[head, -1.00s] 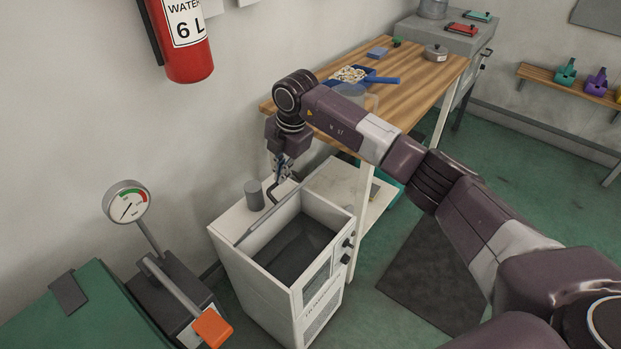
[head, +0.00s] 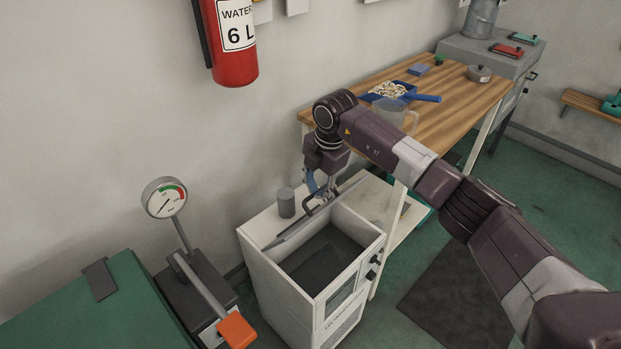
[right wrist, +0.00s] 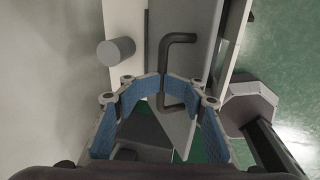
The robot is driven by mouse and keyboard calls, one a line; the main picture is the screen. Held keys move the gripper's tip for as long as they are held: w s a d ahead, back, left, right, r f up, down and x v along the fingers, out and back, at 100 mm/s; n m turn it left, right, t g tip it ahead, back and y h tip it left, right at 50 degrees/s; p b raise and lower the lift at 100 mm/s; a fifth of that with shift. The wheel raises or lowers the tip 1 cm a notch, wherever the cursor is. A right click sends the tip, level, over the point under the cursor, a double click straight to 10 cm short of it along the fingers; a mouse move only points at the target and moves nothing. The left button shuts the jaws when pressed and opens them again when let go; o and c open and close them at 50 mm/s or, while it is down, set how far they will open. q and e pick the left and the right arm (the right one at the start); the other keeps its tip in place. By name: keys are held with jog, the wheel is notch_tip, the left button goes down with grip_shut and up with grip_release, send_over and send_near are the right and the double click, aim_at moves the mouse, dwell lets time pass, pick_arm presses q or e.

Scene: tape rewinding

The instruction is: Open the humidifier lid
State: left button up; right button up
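The white humidifier (head: 262,271) stands on the floor against the wall, with its dark inside showing through the open top. Its lid (head: 280,238) is a thin grey panel seen nearly edge-on, raised along the wall side of the opening. In the right wrist view the lid (right wrist: 200,48) carries a dark bent handle (right wrist: 177,39). My left gripper is not in view.
A grey cylinder (head: 286,202) stands on the humidifier's top behind the lid. A gauge (head: 165,198) and an orange-ended lever (head: 237,331) are to the left. A wooden table (head: 450,95) with a blue pan stands behind my right arm. A fire extinguisher (head: 229,45) hangs above.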

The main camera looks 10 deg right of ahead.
jog(key=w+a+r, duration=0.3)
jog(key=w+r, duration=0.2)
jog(key=r, duration=0.1)
jog(key=shift+w, duration=0.2)
dwell(0.5)
jog(key=shift+r, duration=0.1)
dwell(0.3)
notch_tip(320, 180, up, 12)
jog(key=s+d, duration=0.1)
jog(key=s, duration=0.1)
dwell(0.4)
jog(key=shift+d, duration=0.1)
